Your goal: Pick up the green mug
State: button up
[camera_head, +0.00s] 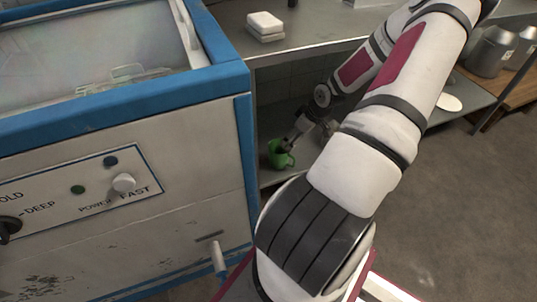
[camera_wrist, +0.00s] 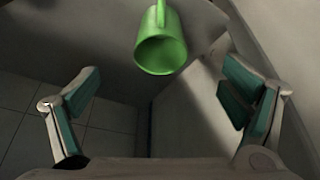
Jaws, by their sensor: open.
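The green mug (camera_head: 280,155) is on the lower shelf of the metal table, just right of the blue-and-white machine. In the head view my gripper (camera_head: 291,143) is right at the mug and partly covers it. In the wrist view the green mug (camera_wrist: 161,48) is at the top centre, its open mouth facing the camera and its handle toward the top edge. My gripper (camera_wrist: 162,100) is open and empty, with one finger at each side. The mug is beyond the fingertips, between them sideways. No contact shows.
The blue-and-white machine (camera_head: 130,170) stands close on the left. The metal tabletop (camera_head: 325,30) is above the mug, with white blocks (camera_head: 265,26) on it. Metal canisters (camera_head: 491,52) stand at the right. Open floor (camera_head: 455,190) lies right of my arm.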

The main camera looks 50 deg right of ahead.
jog(key=b, duration=0.4)
send_near(281, 152)
jog(key=a, duration=0.3)
jog(key=shift+a+b+x, duration=0.2)
jog(key=shift+b+x, duration=1.7)
jog(key=shift+x, duration=0.55)
jog(key=shift+r, duration=0.1)
jog(key=c, duration=1.3)
